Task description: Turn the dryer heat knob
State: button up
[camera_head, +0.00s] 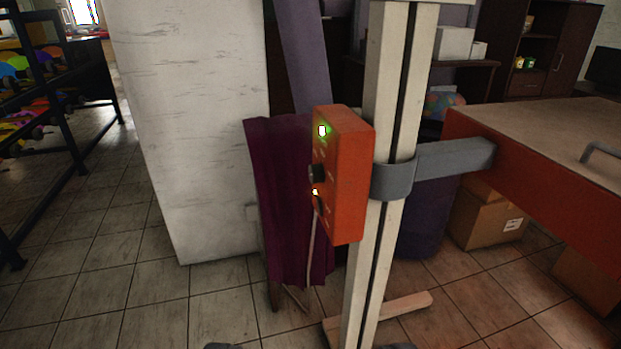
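The dryer's orange control box (350,185) is clamped to a pale upright post (387,110). A black knob (317,173) sticks out of its left face, seen from the side. A smaller dark control (319,204) sits under the yellow light. Markings on the face are too small to read. Two dark tips of my gripper (308,346) barely show at the bottom edge, wide apart, with nothing visible between them. They are well below the box and apart from it.
A grey bracket (455,160) joins the post to a large orange panel (540,170) on the right. A purple cloth (285,200) hangs behind the box. A white pillar (190,120) stands left of it. Tiled floor (110,250) is free at left front; a cardboard box (488,220) sits right.

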aim_at(316, 172)
jog(key=z, duration=2.4)
jog(key=k, duration=1.15)
jog(key=u, duration=2.3)
jog(key=i, duration=1)
